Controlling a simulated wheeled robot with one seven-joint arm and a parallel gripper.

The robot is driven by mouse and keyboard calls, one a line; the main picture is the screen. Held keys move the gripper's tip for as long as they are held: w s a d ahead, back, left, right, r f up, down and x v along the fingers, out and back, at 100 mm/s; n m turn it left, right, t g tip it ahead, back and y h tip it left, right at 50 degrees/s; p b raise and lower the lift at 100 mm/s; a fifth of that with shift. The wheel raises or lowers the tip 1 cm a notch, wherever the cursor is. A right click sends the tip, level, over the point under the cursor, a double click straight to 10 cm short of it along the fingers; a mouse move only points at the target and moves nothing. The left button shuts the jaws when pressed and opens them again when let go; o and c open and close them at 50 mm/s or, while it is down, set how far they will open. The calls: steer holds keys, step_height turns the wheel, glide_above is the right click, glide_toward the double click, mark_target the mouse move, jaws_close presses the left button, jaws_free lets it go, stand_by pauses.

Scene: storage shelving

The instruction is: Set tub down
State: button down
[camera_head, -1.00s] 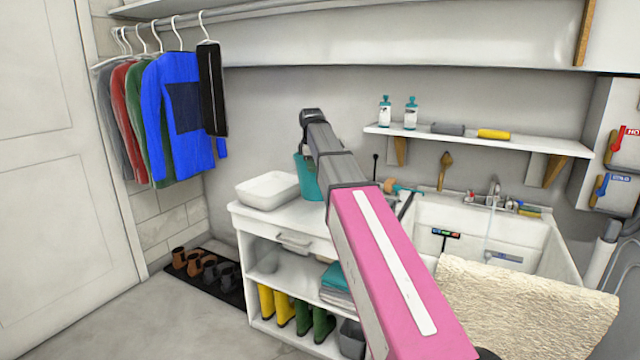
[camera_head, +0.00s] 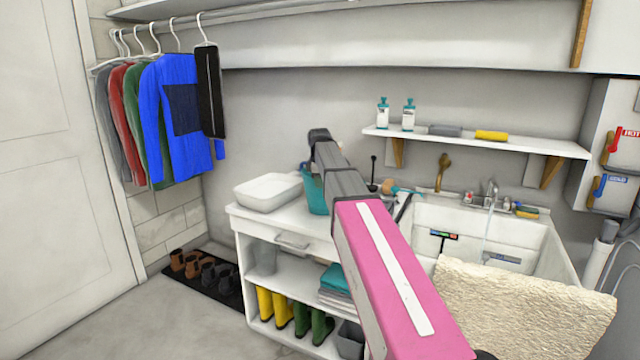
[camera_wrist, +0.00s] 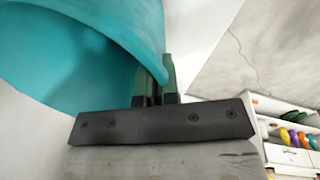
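The teal tub (camera_head: 315,196) is upright over the white counter (camera_head: 330,240), to the right of a white basin and partly hidden behind my arm. I cannot tell whether its bottom touches the counter. In the wrist view the tub (camera_wrist: 120,22) fills the upper left, and its rim runs down between the fingers of my gripper (camera_wrist: 154,80). The fingers are close together on the rim. My gripper is hidden behind my arm in the head view.
The white basin (camera_head: 268,190) stands on the counter's left part. A sink (camera_head: 480,225) with running water is to the right. A wall shelf (camera_head: 480,142) holds bottles and rolls. Boots (camera_head: 285,308) and folded towels (camera_head: 338,281) are under the counter.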

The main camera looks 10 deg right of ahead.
steer(key=shift+f, duration=0.1)
steer(key=c, duration=1.4)
jaws_free()
steer(key=shift+o, duration=0.2)
step_height(320, 180, up, 12)
steer(key=s, duration=0.1)
steer(key=shift+s+a, duration=0.2)
steer(key=shift+s, duration=0.15)
